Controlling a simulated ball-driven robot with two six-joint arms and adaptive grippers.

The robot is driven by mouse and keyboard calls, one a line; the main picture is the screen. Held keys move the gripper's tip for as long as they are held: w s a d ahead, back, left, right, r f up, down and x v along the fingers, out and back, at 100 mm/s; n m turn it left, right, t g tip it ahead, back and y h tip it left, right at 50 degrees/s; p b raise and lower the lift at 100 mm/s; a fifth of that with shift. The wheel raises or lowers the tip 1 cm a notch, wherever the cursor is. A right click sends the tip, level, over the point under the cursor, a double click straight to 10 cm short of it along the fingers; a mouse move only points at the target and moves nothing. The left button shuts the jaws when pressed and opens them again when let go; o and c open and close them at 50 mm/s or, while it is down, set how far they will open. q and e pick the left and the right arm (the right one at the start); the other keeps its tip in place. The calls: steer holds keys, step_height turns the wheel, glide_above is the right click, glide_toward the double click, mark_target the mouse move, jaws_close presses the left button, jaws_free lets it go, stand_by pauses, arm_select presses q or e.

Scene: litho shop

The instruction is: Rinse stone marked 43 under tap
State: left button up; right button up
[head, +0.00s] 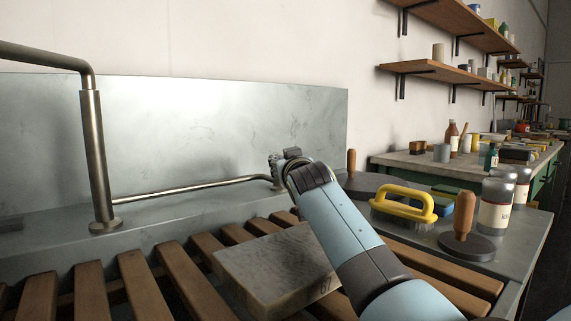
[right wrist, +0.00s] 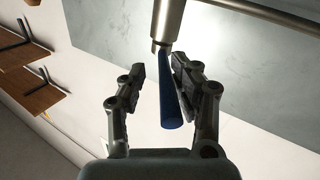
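A grey litho stone (head: 275,268) lies on the wooden slats of the sink; the number on its front edge looks like 67, not 43. No stone marked 43 can be made out. The metal tap (head: 97,160) stands at the left, its spout running out of view to the left. In the right wrist view, a blue lever (right wrist: 170,100) hangs from a metal fitting (right wrist: 168,22). My right gripper (right wrist: 158,68) is open, with the lever between its fingers, closer to the right one; contact cannot be told. In the head view my right arm hides the lever. My left gripper is out of view.
A thin pipe (head: 190,188) runs along the splashback (head: 220,120). Right of the slats are a yellow-handled brush (head: 403,204), a wooden-handled disc (head: 464,240) and labelled jars (head: 495,204). Shelves (head: 440,72) hang on the wall behind a cluttered bench.

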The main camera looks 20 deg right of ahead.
steer(key=shift+s+a, duration=0.1)
steer(key=shift+a, duration=0.15)
step_height(320, 180, up, 10)
stand_by(0.5)
stand_by(1.3)
